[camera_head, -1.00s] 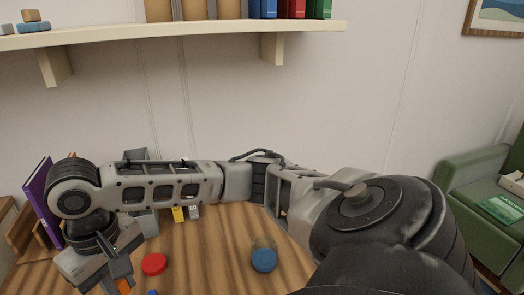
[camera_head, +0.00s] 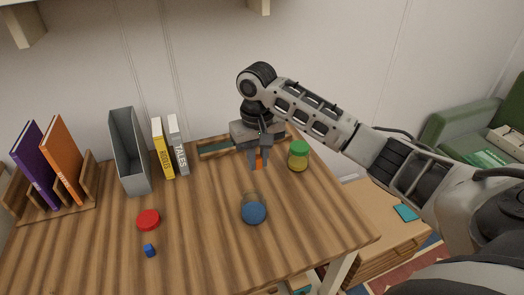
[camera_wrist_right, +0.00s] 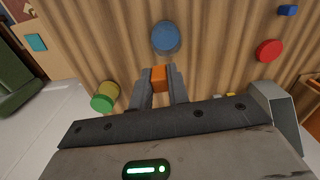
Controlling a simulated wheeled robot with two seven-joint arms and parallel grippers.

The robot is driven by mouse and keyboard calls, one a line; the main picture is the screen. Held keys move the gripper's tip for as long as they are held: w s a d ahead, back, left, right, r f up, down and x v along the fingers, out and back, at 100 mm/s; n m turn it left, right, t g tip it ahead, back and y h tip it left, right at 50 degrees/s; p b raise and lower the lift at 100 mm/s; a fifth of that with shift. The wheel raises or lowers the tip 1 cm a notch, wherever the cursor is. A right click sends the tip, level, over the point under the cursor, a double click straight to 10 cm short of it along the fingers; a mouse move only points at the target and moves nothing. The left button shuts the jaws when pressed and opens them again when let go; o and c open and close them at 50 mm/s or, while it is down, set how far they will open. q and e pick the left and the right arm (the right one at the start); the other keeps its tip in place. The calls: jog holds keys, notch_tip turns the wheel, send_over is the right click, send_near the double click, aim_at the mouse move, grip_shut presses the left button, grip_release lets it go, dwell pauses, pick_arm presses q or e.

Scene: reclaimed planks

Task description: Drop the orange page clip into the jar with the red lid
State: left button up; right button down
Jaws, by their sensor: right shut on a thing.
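My right gripper (camera_head: 257,166) points down over the back of the table, left of the green-lidded jar. It is shut on the orange page clip (camera_head: 258,161), which also shows between the fingers in the right wrist view (camera_wrist_right: 159,79). A red round lid (camera_head: 148,220) lies at the left middle of the table, and it shows in the wrist view (camera_wrist_right: 269,50) too. I cannot make out a jar body under it. A clear glass jar with a blue disc (camera_head: 253,211) is in front of the gripper. My left gripper is not in view.
A jar with a green lid (camera_head: 299,148) stands close right of the gripper. A small blue object (camera_head: 150,250) lies before the red lid. A grey file holder (camera_head: 130,150), yellow book (camera_head: 163,150), and grey book (camera_head: 178,148) stand behind. The front middle of the wooden table (camera_head: 210,250) is clear.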

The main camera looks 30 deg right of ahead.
aim_at(259, 167)
jog(key=shift+d+f, duration=0.25)
jog(key=shift+f, duration=0.15)
notch_tip(259, 167, down, 4)
jog(key=shift+f, duration=0.7)
jog(key=c, duration=1.3)
grip_release()
jog(key=shift+o, duration=0.2)
notch_tip(259, 167, up, 15)
jog(key=shift+r, duration=0.5)
